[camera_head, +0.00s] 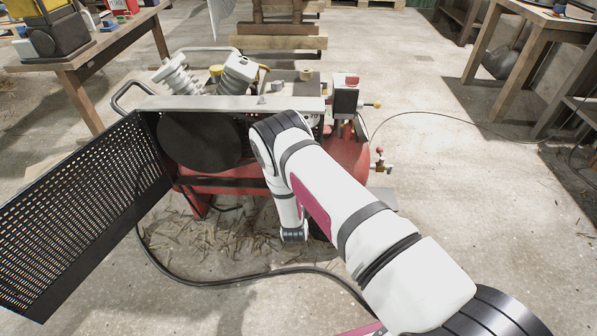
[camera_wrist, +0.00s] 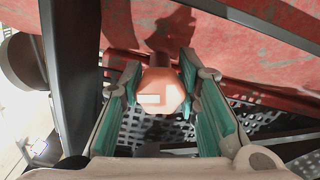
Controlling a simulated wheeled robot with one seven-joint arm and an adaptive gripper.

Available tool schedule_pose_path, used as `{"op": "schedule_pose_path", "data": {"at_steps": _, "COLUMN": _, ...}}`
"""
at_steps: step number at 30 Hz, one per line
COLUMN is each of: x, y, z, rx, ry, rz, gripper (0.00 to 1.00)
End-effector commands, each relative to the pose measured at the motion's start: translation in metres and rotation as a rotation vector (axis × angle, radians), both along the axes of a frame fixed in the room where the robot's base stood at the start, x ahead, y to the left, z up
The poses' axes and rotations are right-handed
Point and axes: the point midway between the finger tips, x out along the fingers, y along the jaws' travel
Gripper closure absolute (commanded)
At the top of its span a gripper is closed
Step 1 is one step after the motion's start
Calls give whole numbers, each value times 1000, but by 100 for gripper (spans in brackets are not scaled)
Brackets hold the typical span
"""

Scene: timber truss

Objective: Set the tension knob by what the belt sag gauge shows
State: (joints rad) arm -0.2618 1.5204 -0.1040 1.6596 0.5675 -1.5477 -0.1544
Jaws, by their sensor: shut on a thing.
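The tension knob (camera_wrist: 162,88), as I take it, is a faceted orange-copper head with a pale bar mark on its face, in the middle of the wrist view. My gripper (camera_wrist: 161,84) has its two teal-padded fingers on either side of the knob and is shut on it. In the head view my arm hides the gripper and the knob. The machine is a red compressor with a black wheel (camera_head: 200,140) under a pale top rail (camera_head: 215,103). A small marked plate (camera_head: 313,118) shows beside my arm; I cannot tell if it is the sag gauge, and no reading is legible.
A black perforated guard (camera_head: 85,215) stands swung open at the left. The red tank (camera_head: 350,155) has small valves at its right. A dark hose (camera_head: 235,280) curves over the floor. Workbenches stand at the upper left (camera_head: 105,45) and upper right (camera_head: 540,20). The floor at right is mostly clear.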

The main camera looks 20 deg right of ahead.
Motion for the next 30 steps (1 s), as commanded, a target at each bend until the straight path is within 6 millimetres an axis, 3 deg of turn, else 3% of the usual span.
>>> {"op": "schedule_pose_path", "data": {"at_steps": 22, "x": -1, "y": 0, "z": -2, "rx": -80, "ry": 31, "rz": 0, "gripper": 98}}
{"op": "schedule_pose_path", "data": {"at_steps": 23, "x": -1, "y": 0, "z": -2, "rx": -80, "ry": 31, "rz": 0, "gripper": 64}}
{"op": "schedule_pose_path", "data": {"at_steps": 24, "x": -1, "y": 0, "z": -2, "rx": -80, "ry": 30, "rz": 0, "gripper": 55}}
{"op": "schedule_pose_path", "data": {"at_steps": 25, "x": -1, "y": 0, "z": -2, "rx": -80, "ry": 30, "rz": 0, "gripper": 49}}
{"op": "schedule_pose_path", "data": {"at_steps": 30, "x": -1, "y": 0, "z": -1, "rx": -80, "ry": 28, "rz": 0, "gripper": 49}}
